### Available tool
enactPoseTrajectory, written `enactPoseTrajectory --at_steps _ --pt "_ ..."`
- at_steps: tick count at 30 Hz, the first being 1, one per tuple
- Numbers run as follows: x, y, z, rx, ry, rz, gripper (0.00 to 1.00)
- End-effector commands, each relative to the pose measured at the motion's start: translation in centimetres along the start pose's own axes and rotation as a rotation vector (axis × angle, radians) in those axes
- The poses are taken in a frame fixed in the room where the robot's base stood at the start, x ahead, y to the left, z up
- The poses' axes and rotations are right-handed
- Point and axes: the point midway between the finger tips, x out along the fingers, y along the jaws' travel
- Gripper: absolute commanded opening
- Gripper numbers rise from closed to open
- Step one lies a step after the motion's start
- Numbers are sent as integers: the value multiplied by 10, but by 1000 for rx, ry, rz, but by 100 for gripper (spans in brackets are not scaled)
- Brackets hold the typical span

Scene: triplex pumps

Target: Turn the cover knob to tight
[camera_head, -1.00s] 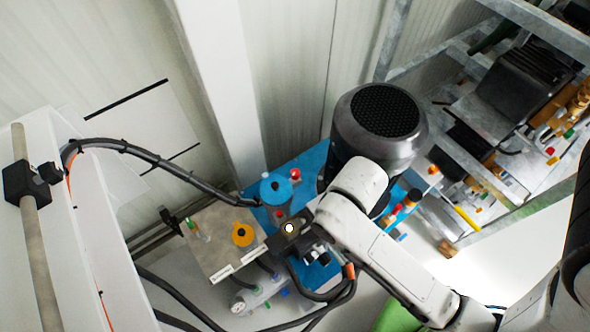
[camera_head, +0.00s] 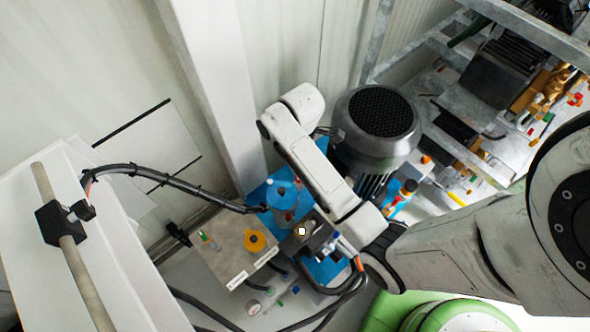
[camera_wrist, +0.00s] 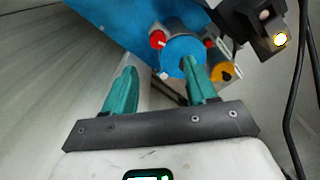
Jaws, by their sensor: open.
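Which part is the cover knob I cannot tell for sure. An orange-yellow knob with a black centre (camera_head: 254,241) sits on top of a grey box; it also shows in the wrist view (camera_wrist: 223,72). A blue round cap (camera_head: 283,195) with red knobs beside it stands just behind; in the wrist view this blue cap (camera_wrist: 180,62) lies beyond my fingertips. My gripper (camera_wrist: 158,66) is open and empty, its teal fingers apart. The right finger overlaps the blue cap in the picture, while the orange knob is to its right; contact cannot be judged. The head view does not show the fingers clearly.
Black hoses (camera_head: 180,180) cross nearby. A large grey motor (camera_head: 376,122) stands close behind my arm. A white wall and post (camera_head: 205,80) bound the left back.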

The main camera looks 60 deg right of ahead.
Motion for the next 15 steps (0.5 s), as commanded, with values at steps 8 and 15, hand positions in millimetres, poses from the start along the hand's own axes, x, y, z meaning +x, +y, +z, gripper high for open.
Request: enactPoseTrajectory --at_steps 8,15 --pt "25 3 3 -15 -6 -4 57" --pt "69 3 3 -14 -6 -3 57"
